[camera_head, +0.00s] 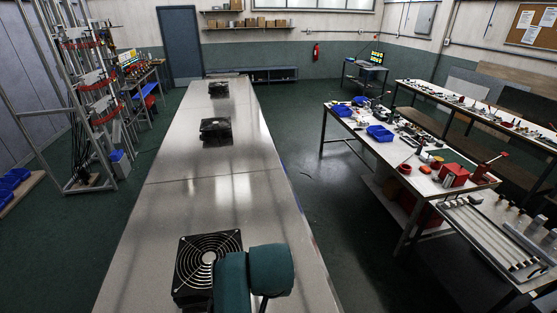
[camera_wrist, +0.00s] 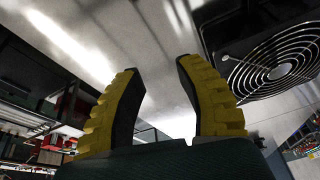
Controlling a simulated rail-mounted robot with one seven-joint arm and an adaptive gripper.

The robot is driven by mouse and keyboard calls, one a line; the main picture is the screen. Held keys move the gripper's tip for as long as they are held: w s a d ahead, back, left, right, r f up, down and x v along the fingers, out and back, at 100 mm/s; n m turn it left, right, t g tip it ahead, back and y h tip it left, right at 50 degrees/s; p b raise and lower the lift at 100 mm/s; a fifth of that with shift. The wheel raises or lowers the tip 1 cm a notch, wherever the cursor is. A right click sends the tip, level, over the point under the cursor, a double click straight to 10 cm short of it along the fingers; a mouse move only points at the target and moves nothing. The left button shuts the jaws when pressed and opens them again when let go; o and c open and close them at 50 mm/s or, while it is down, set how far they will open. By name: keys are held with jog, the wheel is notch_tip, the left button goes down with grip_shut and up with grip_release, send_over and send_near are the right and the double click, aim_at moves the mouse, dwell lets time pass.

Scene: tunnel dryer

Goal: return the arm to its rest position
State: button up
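My gripper (camera_wrist: 158,64) shows in the wrist view, with two yellow ridged fingers that have black inner pads. The fingers stand apart with nothing between them. In the head view, my teal arm (camera_head: 255,274) is at the bottom, over the near part of the long metal top (camera_head: 215,170). It covers part of a black fan (camera_head: 205,262). The fan also shows in the wrist view (camera_wrist: 282,68), to the right of the fingers and apart from them. My gripper's fingers are hidden in the head view.
Two more black fans (camera_head: 215,129) (camera_head: 218,89) sit farther along the metal top. A workbench (camera_head: 345,128) with blue bins and tools stands to the right across a clear floor. A metal frame rack (camera_head: 90,100) stands at the left. The middle of the metal top is free.

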jog(key=s+d+r+m+t, duration=0.1)
jog(key=d+r+t, duration=0.35)
jog(key=r, duration=0.45)
jog(key=s+d+r+t, duration=0.1)
jog(key=d+r+t, duration=0.3)
jog(key=r, duration=0.5)
jog(key=s+r+t, duration=0.5)
jog(key=r, duration=0.5)
jog(key=s+r+t, duration=0.5)
jog(key=s+r, duration=0.1)
jog(key=r, duration=0.3)
jog(key=shift+s+r+n+h, duration=0.3)
jog(key=shift+r+h, duration=0.05)
jog(key=shift+h, duration=0.05)
